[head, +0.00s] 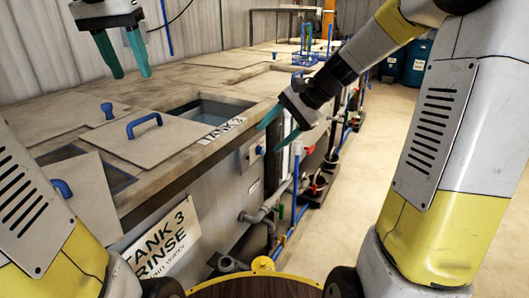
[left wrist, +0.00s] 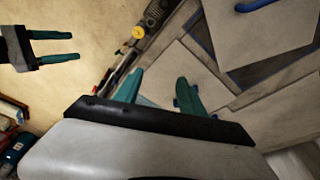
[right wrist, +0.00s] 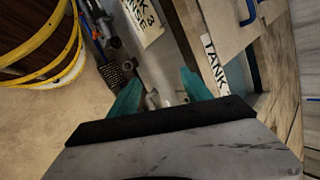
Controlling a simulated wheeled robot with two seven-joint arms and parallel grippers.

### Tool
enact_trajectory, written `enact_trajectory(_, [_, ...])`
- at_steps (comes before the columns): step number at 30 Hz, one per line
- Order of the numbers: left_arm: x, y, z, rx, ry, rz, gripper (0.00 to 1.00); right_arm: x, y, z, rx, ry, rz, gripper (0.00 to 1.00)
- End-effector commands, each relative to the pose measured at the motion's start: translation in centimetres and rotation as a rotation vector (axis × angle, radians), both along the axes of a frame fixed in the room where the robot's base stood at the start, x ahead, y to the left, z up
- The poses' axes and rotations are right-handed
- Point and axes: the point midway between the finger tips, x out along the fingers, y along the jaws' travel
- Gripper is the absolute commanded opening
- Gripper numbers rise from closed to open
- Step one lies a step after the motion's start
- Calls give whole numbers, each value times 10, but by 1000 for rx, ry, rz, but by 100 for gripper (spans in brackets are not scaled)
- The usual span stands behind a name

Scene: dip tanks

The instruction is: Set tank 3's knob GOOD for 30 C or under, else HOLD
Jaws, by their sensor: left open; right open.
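Tank 3 carries a small "TANK 3" label (head: 221,131) on its top edge and a "TANK 3 RINSE" sign (head: 160,238) on its front. A grey box (head: 250,160) on the end of the front bears a small blue knob (head: 259,150); its setting is too small to read. My right gripper (head: 268,138) is open and empty, just right of the box and apart from it. My left gripper (head: 132,74) is open and empty above the back of the tank tops. No temperature reading is legible.
A lid with a blue handle (head: 144,126) lies beside tank 3's partly uncovered opening (head: 208,109). Another lid (head: 88,190) lies nearer. Pipes and valves (head: 268,220) run along the tank front. A blue rack (head: 303,58) stands farther back.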

Motion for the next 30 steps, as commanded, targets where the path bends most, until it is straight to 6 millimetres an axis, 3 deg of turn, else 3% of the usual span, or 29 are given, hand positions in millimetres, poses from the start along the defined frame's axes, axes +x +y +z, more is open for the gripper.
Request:
enact_trajectory(1, [-9, -7, -7, -7, -18, -3, 48, 20, 3, -12, 63, 63, -48, 57])
enact_trajectory(10, [-51, -47, -58, -59, -134, 2, 48, 134, 10, -80, 478, 401, -356, 57])
enact_trajectory(18, [-94, -79, -115, -113, -229, 15, 48, 223, -18, -168, 884, 685, -640, 57])
enact_trajectory(24, [-118, -95, -151, -144, -280, 27, 48, 260, -48, -225, 1129, 826, -798, 57])
enact_trajectory(30, [-126, -100, -165, -157, -299, 32, 48, 272, -60, -249, 1226, 875, -857, 57])
